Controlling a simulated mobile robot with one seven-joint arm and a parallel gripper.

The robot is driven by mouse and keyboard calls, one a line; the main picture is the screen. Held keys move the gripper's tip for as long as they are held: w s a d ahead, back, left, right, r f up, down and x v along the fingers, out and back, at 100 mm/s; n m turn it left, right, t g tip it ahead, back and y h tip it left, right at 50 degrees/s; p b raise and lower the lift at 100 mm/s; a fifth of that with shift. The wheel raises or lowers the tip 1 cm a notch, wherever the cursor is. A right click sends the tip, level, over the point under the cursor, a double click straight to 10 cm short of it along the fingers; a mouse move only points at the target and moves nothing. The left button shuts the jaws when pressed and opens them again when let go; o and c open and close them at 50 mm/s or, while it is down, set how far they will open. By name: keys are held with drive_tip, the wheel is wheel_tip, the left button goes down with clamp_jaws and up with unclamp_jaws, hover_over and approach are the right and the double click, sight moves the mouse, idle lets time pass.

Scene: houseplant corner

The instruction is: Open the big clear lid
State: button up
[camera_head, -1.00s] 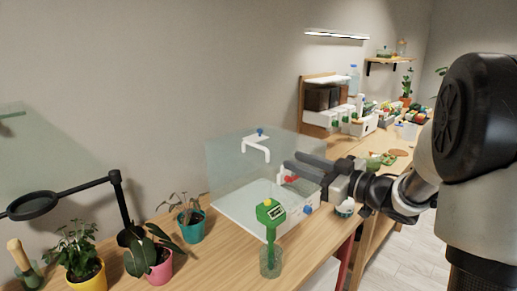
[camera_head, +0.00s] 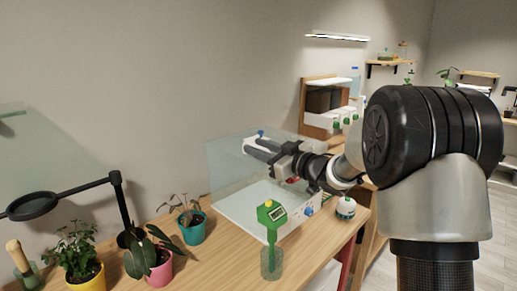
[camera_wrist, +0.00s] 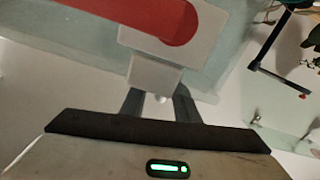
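The big clear lid (camera_head: 226,168) is a see-through cover over a white base (camera_head: 245,208) on the bench. In the head view, my gripper (camera_head: 252,147) lies over the lid's upper part, in front of where its white handle is, and largely hides that handle. A blue knob shows just above. In the wrist view, the dark fingers of my gripper (camera_wrist: 160,98) are apart, with a pale block (camera_wrist: 155,72) right at their tips. I cannot tell whether they touch it. A red rounded bar (camera_wrist: 165,18) crosses above the block.
Potted plants in teal (camera_head: 191,232), pink (camera_head: 160,272) and yellow (camera_head: 88,278) pots and a black-armed magnifier (camera_head: 32,205) are to the left. A white jar (camera_head: 345,208) sits right.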

drive_tip(key=shift+c, duration=0.3)
clamp_jaws()
